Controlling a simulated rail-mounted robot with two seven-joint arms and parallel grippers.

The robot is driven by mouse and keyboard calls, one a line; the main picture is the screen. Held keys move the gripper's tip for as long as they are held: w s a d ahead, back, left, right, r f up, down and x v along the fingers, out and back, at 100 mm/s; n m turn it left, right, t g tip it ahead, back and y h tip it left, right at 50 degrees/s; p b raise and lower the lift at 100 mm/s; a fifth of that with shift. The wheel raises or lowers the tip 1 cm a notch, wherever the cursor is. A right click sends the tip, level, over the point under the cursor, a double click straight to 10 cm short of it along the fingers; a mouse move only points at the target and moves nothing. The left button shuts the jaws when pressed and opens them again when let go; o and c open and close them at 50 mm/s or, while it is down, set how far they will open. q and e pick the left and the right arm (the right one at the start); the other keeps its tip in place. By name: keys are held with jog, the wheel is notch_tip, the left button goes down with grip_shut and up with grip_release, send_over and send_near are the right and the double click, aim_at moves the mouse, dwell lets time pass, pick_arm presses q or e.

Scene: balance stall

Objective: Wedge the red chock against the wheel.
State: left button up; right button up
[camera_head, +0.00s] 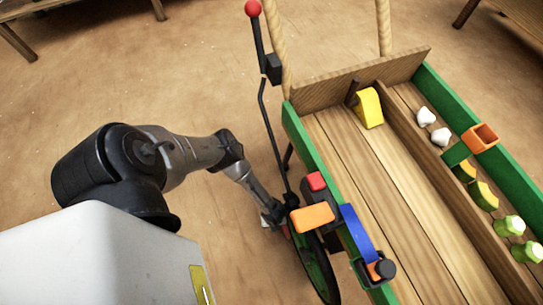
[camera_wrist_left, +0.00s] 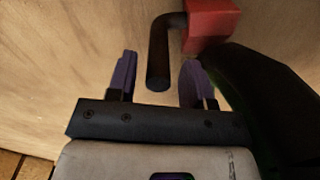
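The red chock (camera_wrist_left: 211,24) sits at the top of the left wrist view, with a black bent handle (camera_wrist_left: 158,55) coming off it. My left gripper (camera_wrist_left: 158,82) is open, and the handle's end lies between its two purple fingers, with visible gaps to both. The wheel (camera_wrist_left: 262,95) is the dark curve at the right, close beside the chock; I cannot tell if they touch. In the head view my left gripper (camera_head: 272,218) is low beside the cart's wheel (camera_head: 315,268), and only a red sliver of chock (camera_head: 287,233) shows. My right gripper is not in view.
The wooden cart (camera_head: 345,150) with green sides fills the right. On its near side are a lever with a red knob (camera_head: 252,8), an orange block (camera_head: 312,217), a red block (camera_head: 316,181) and a blue strap (camera_head: 357,232). The floor left of the cart is clear.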

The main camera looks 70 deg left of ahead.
pick_arm(q)
jog(key=shift+o, duration=0.4)
jog(key=shift+w+d, duration=0.1)
jog(key=shift+w, duration=0.05)
jog(key=shift+w+d+r+p, duration=0.1)
jog(key=shift+r+p, duration=0.3)
jog(key=shift+r, duration=0.15)
notch_tip(320, 180, up, 13)
jog(key=p, duration=0.9)
jog(key=shift+s+a, duration=0.2)
